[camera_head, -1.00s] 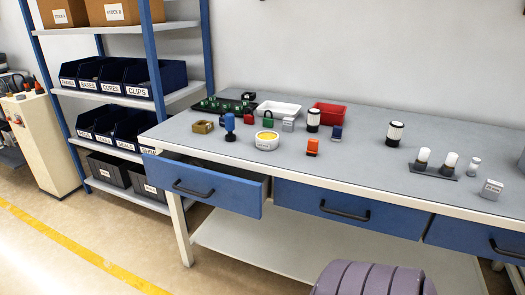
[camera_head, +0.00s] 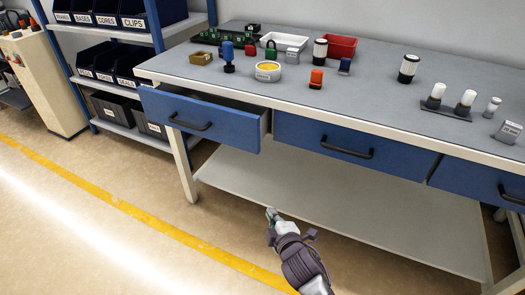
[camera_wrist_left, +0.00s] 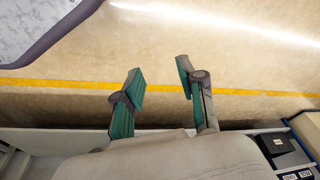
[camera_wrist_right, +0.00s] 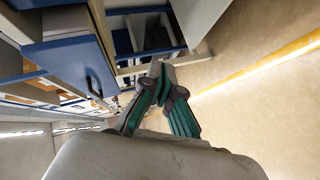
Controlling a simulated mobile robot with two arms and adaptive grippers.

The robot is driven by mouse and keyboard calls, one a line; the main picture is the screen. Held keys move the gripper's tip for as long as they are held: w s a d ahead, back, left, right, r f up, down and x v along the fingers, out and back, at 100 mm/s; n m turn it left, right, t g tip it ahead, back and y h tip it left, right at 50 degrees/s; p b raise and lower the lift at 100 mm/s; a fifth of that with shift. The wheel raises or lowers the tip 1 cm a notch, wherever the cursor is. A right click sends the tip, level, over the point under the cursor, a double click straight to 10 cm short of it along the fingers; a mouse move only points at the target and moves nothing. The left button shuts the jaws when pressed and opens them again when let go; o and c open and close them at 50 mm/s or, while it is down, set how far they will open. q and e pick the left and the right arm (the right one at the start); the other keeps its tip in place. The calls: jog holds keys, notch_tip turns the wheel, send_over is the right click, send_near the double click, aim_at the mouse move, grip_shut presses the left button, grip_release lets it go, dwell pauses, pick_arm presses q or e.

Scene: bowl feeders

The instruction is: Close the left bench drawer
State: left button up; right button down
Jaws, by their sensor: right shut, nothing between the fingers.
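The left bench drawer (camera_head: 195,112) is blue with a black bar handle (camera_head: 190,123). It is pulled out from the bench, with its side wall showing at the right. My right gripper (camera_head: 271,212) is shut and empty, low in front of the bench, below and to the right of the drawer and apart from it. The right wrist view shows its closed fingers (camera_wrist_right: 158,75) and a blue drawer front (camera_wrist_right: 80,62) with a dark handle to their left. My left gripper (camera_wrist_left: 160,80) is open and empty over the floor; it is outside the head view.
The bench top (camera_head: 380,100) holds small parts, a white tray (camera_head: 283,41) and a red tray (camera_head: 341,46). The middle drawer (camera_head: 300,130) looks shut. A lower shelf (camera_head: 300,190) runs under the bench. Blue-posted shelving stands at left. The floor in front is clear.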

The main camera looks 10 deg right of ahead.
jog(key=w+a+r+n+t+y, duration=0.1)
jog(key=w+a+r+n+t, duration=0.1)
jog(key=r, duration=0.5)
jog(key=w+a+r+n+t, duration=0.1)
jog(key=r+n+t, duration=0.15)
jog(key=r, duration=0.35)
jog(key=b, duration=0.3)
send_near(252, 138)
jog(key=w+a, duration=0.3)
jog(key=shift+w+d+r+g, duration=0.15)
jog(key=shift+w+d+g, duration=0.15)
jog(key=shift+w, duration=0.25)
jog(key=shift+w+d+r+g, duration=0.15)
jog(key=shift+w+d, duration=0.15)
jog(key=shift+w, duration=0.3)
pick_arm(q)
jog(key=w+v, duration=0.1)
jog(key=v, duration=1.1)
jog(key=shift+w+r+t, duration=0.2)
jog(key=shift+r+t, duration=0.2)
jog(key=shift+r, duration=0.05)
pick_arm(e)
jog(key=shift+w+d, duration=0.4)
jog(key=shift+w, duration=0.1)
pick_arm(q)
jog(key=shift+a, duration=0.15)
pick_arm(e)
jog(key=shift+w+d, duration=0.1)
